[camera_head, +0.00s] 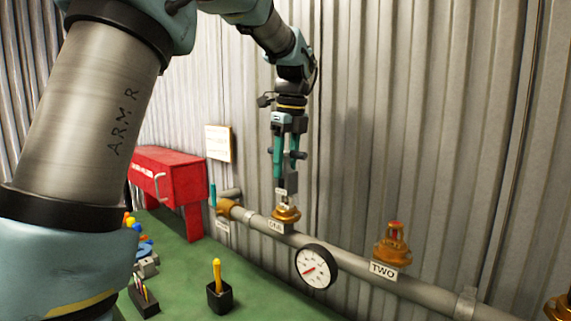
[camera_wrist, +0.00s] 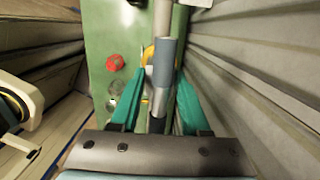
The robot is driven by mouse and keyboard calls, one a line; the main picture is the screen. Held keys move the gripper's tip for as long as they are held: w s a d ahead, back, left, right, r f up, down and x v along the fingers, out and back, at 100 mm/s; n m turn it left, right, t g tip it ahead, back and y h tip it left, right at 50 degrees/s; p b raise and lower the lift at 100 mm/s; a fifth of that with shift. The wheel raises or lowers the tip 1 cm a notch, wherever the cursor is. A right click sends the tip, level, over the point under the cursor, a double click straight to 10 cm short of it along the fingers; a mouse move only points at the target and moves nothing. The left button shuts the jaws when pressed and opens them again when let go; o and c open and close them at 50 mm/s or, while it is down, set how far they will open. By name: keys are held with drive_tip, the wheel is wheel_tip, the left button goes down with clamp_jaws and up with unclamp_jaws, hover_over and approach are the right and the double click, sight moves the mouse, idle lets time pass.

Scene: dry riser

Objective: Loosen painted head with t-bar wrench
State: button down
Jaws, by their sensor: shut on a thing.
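My gripper (camera_head: 287,165) points down above the brass head (camera_head: 286,213) on the pipe at the tag that seems to read ONE. It is shut on the t-bar wrench (camera_head: 292,183), whose grey metal shows below the fingers, right over that head. I cannot tell whether the wrench is seated on it. In the wrist view the teal fingers (camera_wrist: 160,78) flank a grey sleeve and dark shaft. A second brass head (camera_head: 393,245) with a red centre stands at the tag TWO. Which head is painted is not clear.
The grey pipe (camera_head: 425,292) runs along the corrugated wall, with a round gauge (camera_head: 316,266) in front. A red box (camera_head: 168,178) stands at the left on the green bench (camera_head: 185,262). A black cup (camera_head: 220,297) holds a yellow tool. Another brass fitting (camera_head: 560,308) is cut off at right.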

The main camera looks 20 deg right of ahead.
drive_tip(key=shift+f+b, duration=0.95)
drive_tip(key=shift+f, duration=0.8)
drive_tip(key=shift+r+n+p, duration=0.25)
drive_tip(key=shift+n+p, duration=0.8)
drive_tip(key=shift+n, duration=0.05)
drive_tip(key=shift+n+p, duration=0.7)
drive_tip(key=shift+n, duration=0.5)
drive_tip(key=shift+f+n+y, duration=0.25)
drive_tip(key=shift+n+y, duration=0.05)
drive_tip(key=shift+n, duration=0.3)
